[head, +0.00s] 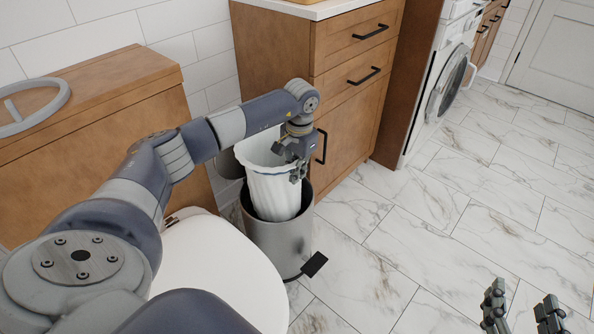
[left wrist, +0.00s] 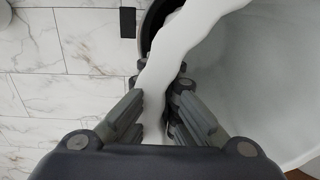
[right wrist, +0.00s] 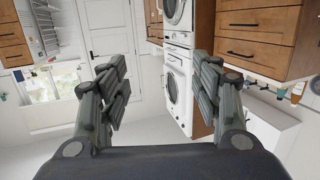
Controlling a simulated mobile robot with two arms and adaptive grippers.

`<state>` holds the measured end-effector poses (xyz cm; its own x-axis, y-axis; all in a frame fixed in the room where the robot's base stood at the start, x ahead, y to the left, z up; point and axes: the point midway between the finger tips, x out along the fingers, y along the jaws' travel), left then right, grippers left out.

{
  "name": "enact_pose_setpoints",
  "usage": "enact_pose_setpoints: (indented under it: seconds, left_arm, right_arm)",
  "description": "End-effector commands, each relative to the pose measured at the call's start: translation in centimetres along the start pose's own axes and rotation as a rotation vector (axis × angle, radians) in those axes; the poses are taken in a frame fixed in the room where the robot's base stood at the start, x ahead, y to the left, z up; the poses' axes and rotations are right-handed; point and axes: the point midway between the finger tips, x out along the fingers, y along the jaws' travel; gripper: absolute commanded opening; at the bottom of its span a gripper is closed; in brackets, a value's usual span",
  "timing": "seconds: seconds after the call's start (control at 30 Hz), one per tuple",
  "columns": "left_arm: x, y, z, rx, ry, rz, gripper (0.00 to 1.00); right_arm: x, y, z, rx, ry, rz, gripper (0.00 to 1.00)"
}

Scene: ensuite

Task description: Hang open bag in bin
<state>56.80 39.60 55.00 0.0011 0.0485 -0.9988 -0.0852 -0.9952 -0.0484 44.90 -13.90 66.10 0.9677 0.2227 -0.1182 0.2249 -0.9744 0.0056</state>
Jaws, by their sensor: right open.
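The white open bag (head: 272,190) stands upright with its lower part inside the grey metal bin (head: 282,240) and its open mouth well above the bin's rim. My left gripper (head: 298,166) is at the bag's upper right edge. In the left wrist view, the fingers of my left gripper (left wrist: 158,105) are close together on either side of the white bag wall (left wrist: 180,40), pinching it. The bin's dark opening (left wrist: 152,30) shows beside the bag there. My right gripper (head: 522,310) is open and empty over the floor at lower right; it also shows in the right wrist view (right wrist: 160,85).
A white toilet lid (head: 215,275) is left of and in front of the bin. A wooden cabinet (head: 340,110) stands close behind it. The bin's black pedal (head: 314,265) sticks out at its front right. The marble floor (head: 430,240) to the right is clear.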

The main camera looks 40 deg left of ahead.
Motion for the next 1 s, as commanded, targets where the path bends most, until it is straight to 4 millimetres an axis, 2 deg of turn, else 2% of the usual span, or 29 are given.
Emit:
enact_pose_setpoints:
  seconds: [0.47, 1.0]
  left_arm:
    - [1.8, 0.1, 0.0, 0.000, -0.001, 0.000, 0.00]
    - [3.6, 0.2, 0.0, 0.001, 0.000, 0.000, 0.00]
  right_arm:
    - [-0.1, -0.7, -4.7, 0.005, 0.244, -0.014, 0.59]
    - [-1.8, -1.3, -9.8, 0.013, 0.524, -0.029, 0.59]
